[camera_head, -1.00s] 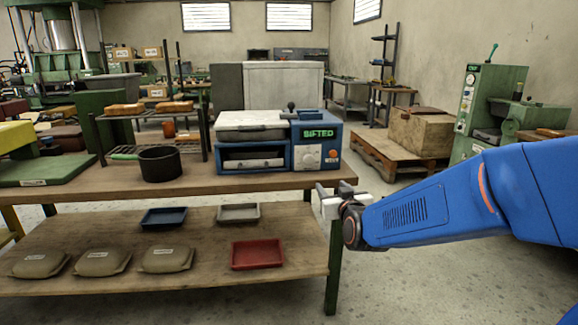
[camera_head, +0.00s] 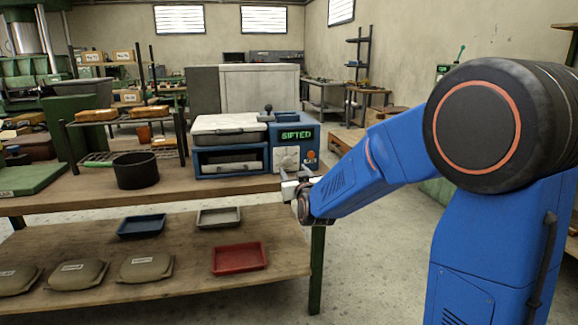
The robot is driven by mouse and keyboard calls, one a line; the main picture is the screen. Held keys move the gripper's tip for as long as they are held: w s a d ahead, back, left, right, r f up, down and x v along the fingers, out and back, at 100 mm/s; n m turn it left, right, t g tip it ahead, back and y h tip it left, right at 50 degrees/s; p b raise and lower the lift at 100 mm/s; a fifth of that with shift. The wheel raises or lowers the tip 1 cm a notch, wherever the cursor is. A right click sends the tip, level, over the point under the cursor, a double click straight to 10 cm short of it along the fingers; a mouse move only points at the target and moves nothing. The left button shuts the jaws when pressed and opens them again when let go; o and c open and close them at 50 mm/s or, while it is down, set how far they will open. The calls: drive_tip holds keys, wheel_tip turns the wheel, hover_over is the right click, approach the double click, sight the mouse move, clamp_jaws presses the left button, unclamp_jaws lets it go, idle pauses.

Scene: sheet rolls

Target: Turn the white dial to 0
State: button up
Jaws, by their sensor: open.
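The white dial (camera_head: 287,158) is on the front panel of a blue machine (camera_head: 233,171) on the bench, below a green display that reads "SIFTED". I cannot make out the dial's pointer or marks. My gripper (camera_head: 288,184) is in front of the bench edge, just below the dial in the picture. Its pale jaws are open and appear empty. I cannot tell how far they stand from the dial, and they do not visibly touch it.
An orange button (camera_head: 310,155) is right of the dial. A black pot (camera_head: 136,171) stands left of the machine on the bench (camera_head: 205,192). The lower shelf (camera_head: 193,250) holds a red tray (camera_head: 239,258), a blue tray (camera_head: 141,226), a grey tray (camera_head: 219,217) and sacks (camera_head: 146,267).

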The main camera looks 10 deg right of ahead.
sight(288, 163)
drive_tip(key=w, duration=0.7)
drive_tip(key=c, duration=1)
